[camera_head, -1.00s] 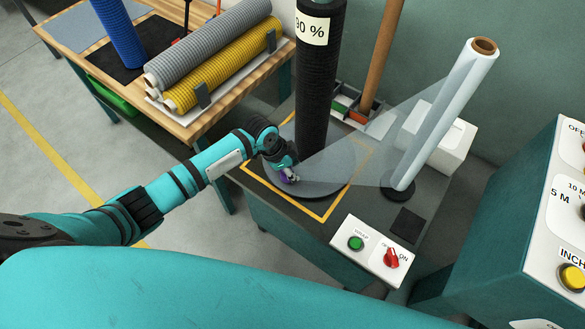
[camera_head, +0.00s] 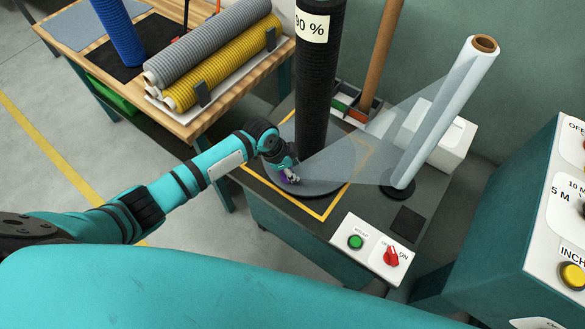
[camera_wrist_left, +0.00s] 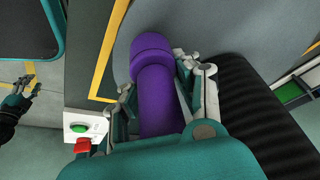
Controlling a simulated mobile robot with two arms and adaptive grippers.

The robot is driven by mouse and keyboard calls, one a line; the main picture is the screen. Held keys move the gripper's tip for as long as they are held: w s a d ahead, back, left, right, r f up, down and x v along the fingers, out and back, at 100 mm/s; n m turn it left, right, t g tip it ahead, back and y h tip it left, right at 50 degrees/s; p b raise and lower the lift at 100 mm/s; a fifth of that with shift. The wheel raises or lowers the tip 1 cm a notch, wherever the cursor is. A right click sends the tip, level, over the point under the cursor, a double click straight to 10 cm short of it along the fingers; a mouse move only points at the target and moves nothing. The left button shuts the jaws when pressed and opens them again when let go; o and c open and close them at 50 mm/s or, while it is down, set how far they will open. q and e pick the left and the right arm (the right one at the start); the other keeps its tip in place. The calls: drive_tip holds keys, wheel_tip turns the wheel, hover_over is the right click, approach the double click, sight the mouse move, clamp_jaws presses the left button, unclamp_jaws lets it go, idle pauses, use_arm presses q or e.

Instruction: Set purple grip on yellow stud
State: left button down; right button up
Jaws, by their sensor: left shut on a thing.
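The purple grip (camera_wrist_left: 160,95) is a thick cylinder with a wider collar at its far end. It fills the middle of the left wrist view, and only a small purple bit of it (camera_head: 285,178) shows in the head view. My left gripper (camera_head: 291,177) is shut on it, with a finger on each side. The gripper is over the front of the round grey plate (camera_head: 325,185), beside the black netting roll (camera_head: 316,90). I cannot make out a yellow stud. My right gripper (camera_wrist_left: 22,88) is small at the left of the wrist view, its opening unclear.
Clear film runs from the tilted film roll (camera_head: 445,110) to near my left gripper. A control box (camera_head: 372,248) with a green button and red knob stands in front. A bench (camera_head: 185,122) with grey and yellow rolls is at the left. A larger panel (camera_head: 560,215) is at the right.

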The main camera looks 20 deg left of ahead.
use_arm(q)
drive_tip(key=shift+f, duration=0.2)
drive_tip(key=shift+f+b, duration=0.3)
drive_tip(key=shift+f, duration=0.05)
idle(0.4)
drive_tip(key=c, duration=0.8)
unclamp_jaws()
drive_tip(key=shift+c, duration=0.2)
drive_tip(key=v, duration=1.2)
drive_tip(key=shift+d, duration=0.15)
